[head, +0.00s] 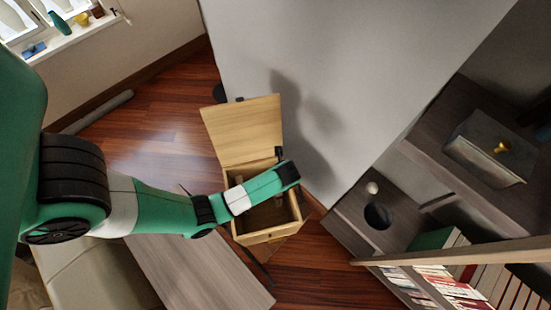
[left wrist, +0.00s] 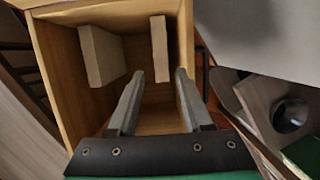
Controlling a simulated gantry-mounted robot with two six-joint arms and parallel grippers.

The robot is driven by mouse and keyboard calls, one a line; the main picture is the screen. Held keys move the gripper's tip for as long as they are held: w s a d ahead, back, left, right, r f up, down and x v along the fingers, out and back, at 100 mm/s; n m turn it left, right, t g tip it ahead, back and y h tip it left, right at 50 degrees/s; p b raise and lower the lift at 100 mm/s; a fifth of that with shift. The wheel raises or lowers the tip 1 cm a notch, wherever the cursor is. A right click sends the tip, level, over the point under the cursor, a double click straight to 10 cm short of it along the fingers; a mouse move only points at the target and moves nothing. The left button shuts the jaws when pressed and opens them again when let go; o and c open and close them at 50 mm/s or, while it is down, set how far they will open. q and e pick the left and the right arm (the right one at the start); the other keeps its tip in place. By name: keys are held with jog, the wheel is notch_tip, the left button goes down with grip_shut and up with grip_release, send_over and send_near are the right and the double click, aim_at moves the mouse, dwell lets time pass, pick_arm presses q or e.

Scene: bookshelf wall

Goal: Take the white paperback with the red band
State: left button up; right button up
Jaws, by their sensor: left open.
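In the head view, red-and-white book spines (head: 452,286) stand in the shelf at lower right. They are small and partly cut off, so I cannot tell which is the white paperback with the red band. My left arm reaches right over an open wooden chest, far from these books. In the left wrist view my left gripper (left wrist: 160,74) is open, its two fingers pointing into the chest with nothing between them. Two plain pale slabs (left wrist: 103,56) (left wrist: 160,49) stand inside the chest; no red band shows on them. My right gripper is in neither view.
The wooden chest (head: 243,133) has its lid raised against the grey wall. A grey-brown bench or tabletop (head: 190,272) lies below my arm. Shelves at right hold a grey bin (head: 483,160), a dark round object (head: 378,215) and a small pale one (head: 372,188).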

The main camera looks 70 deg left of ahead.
pick_arm(q)
jog(key=b+x, duration=0.3)
jog(key=x, duration=0.2)
jog(key=shift+a+f+b, duration=0.15)
jog(key=shift+f+b, duration=0.2)
jog(key=shift+a+f, duration=0.2)
jog(key=shift+f, duration=0.1)
jog(key=b+x, duration=0.4)
jog(key=x, duration=0.1)
jog(key=shift+f, duration=0.1)
jog(key=shift+f, duration=0.2)
jog(key=shift+c, duration=0.3)
grip_shut()
